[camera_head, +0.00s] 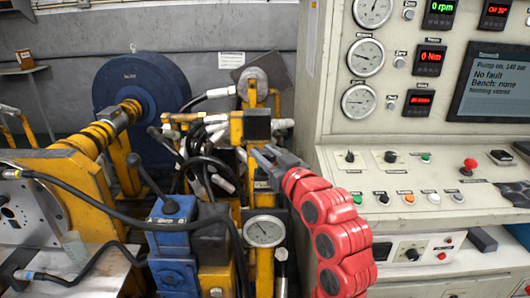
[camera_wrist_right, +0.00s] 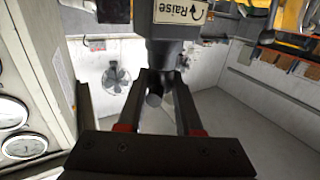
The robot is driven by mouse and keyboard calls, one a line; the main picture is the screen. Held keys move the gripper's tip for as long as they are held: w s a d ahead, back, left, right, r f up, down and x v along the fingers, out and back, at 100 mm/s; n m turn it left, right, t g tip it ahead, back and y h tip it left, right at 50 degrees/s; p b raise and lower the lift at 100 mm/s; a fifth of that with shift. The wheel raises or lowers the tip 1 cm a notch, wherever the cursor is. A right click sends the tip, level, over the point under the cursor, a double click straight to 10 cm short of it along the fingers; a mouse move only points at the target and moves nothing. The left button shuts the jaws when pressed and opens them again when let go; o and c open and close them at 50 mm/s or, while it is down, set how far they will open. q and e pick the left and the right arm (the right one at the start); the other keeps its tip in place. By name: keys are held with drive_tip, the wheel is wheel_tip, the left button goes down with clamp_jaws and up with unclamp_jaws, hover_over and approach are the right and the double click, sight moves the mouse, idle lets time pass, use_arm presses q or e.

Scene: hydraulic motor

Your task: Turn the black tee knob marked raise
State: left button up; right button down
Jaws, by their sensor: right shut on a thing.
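The black tee knob (camera_wrist_right: 154,99) shows in the right wrist view as a dark bar seen end-on, below a grey body with a label (camera_wrist_right: 180,11) that reads "Raise" beside a curved arrow. My right gripper (camera_wrist_right: 162,78) has its two fingers on either side of the knob and is shut on it. In the head view my right arm comes in from the lower right, red and jointed, and my right gripper (camera_head: 263,158) reaches the yellow frame left of the console. The knob cannot be made out there. My left gripper is not in view.
A grey console (camera_head: 335,128) with gauges, displays and buttons stands at the right. A blue lever valve (camera_head: 172,233), a round gauge (camera_head: 264,231) and black hoses crowd the area around my right gripper. A large blue disc (camera_head: 141,95) stands behind at the left.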

drive_tip(key=shift+r, duration=0.1)
idle(0.3)
drive_tip(key=c, duration=0.5)
unclamp_jaws()
drive_tip(key=shift+a, duration=0.1)
drive_tip(key=shift+c, duration=0.2)
drive_tip(key=shift+s, duration=0.1)
